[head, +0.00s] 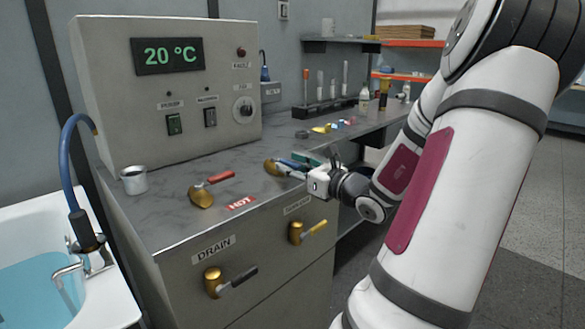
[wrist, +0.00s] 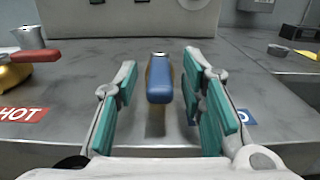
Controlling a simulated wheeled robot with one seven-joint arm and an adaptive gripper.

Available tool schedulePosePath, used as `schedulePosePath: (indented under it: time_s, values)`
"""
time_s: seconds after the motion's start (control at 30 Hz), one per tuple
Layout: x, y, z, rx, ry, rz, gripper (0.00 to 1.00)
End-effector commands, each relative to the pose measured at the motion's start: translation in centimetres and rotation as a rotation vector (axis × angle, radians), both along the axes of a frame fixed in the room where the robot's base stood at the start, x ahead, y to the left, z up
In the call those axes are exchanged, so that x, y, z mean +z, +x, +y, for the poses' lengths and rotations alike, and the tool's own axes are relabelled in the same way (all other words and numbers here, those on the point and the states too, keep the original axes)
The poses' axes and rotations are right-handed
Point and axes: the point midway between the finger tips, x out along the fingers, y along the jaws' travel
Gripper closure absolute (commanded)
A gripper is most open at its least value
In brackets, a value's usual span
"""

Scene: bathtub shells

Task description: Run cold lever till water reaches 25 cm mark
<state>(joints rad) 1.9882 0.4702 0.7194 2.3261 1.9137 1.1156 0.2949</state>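The cold lever has a blue handle (head: 288,162) on a brass base (head: 272,168) on the metal counter. My gripper (head: 305,165) is at this handle. In the wrist view the blue handle (wrist: 159,80) stands between the teal-padded fingers of my gripper (wrist: 160,68), with a gap on each side; the fingers are open around it. The bathtub (head: 112,309) at the lower left holds blue water (head: 38,285). A spout (head: 68,270) sits at its rim. I cannot make out a 25 cm mark.
The red HOT lever (head: 221,177) is left of the blue one. A DRAIN lever (head: 236,278) and a yellow-handled lever (head: 312,228) are on the counter's front. A metal cup (head: 133,180) stands near the left edge. A control box (head: 165,90) reads 20 °C.

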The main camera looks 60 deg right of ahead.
Motion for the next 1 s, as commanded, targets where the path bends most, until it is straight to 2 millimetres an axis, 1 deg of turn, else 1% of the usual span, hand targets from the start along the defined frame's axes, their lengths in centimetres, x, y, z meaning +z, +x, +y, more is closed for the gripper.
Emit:
schedulePosePath:
  time_s: [0.13, 0.17, 0.2, 0.3, 0.67, 0.87, 1.0]
  values:
    - [0.0, 0.0, 0.0, 0.0, 0.0, 0.0, 0.63]
    - [0.0, 0.0, 0.0, 0.0, 0.0, 0.0, 0.7]
    - [0.0, 0.0, 0.0, 0.0, 0.0, 0.0, 0.79]
    - [0.0, 0.0, 0.0, 0.0, 0.0, 0.0, 1.0]
    - [0.1, -0.1, -0.1, 0.014, 0.001, 0.001, 1.0]
    - [0.3, -0.2, -0.6, 0.083, 0.003, -0.001, 1.0]
    - [0.4, -0.3, -1.2, 0.166, 0.003, 0.0, 1.0]
